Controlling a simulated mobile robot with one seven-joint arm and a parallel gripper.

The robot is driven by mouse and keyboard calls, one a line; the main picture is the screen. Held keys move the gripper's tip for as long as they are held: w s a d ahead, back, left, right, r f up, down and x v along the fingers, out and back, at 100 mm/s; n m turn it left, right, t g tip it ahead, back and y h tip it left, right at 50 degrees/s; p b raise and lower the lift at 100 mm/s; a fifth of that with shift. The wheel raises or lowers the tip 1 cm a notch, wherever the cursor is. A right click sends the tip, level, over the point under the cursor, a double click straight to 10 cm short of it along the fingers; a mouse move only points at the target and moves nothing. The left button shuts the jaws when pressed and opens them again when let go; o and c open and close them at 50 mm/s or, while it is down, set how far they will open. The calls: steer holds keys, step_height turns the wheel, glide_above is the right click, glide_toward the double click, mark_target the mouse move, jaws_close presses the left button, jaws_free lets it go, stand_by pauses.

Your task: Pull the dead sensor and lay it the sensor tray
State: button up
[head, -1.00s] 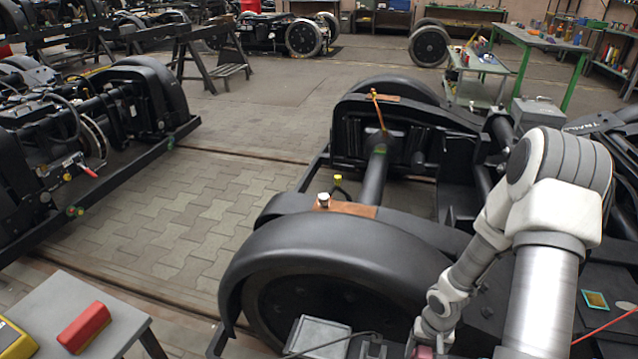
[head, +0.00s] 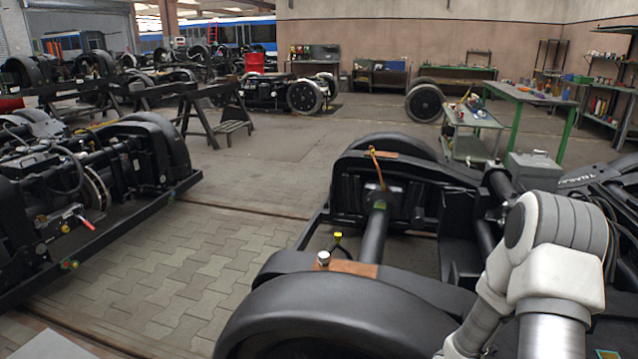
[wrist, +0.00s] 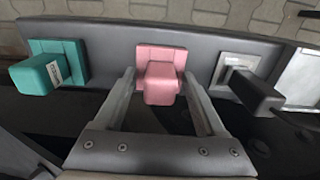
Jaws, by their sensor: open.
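Three block-shaped sensors sit in a row on a dark grey rail (wrist: 110,38) in the wrist view: a teal one (wrist: 36,76) with a small white label at left, a pink one (wrist: 160,84) in the middle, and a black one (wrist: 256,92) on a grey plate at right. I cannot tell from their looks which is dead. My gripper (wrist: 158,77) is open, its fingers on either side of the pink sensor, with gaps showing. In the head view the gripper and sensors are below the frame. I cannot identify the sensor tray for certain.
A light grey piece (wrist: 302,76) is cut off at the wrist view's right edge. In the head view, a bogie with a large black wheel cover (head: 330,315) stands before me. Another bogie (head: 90,190) stands at left, with clear paved floor (head: 190,265) between.

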stand_by(0.3)
jaws_close()
stand_by(0.3)
steer(key=shift+r+p, duration=2.55)
steer(key=shift+r, duration=0.5)
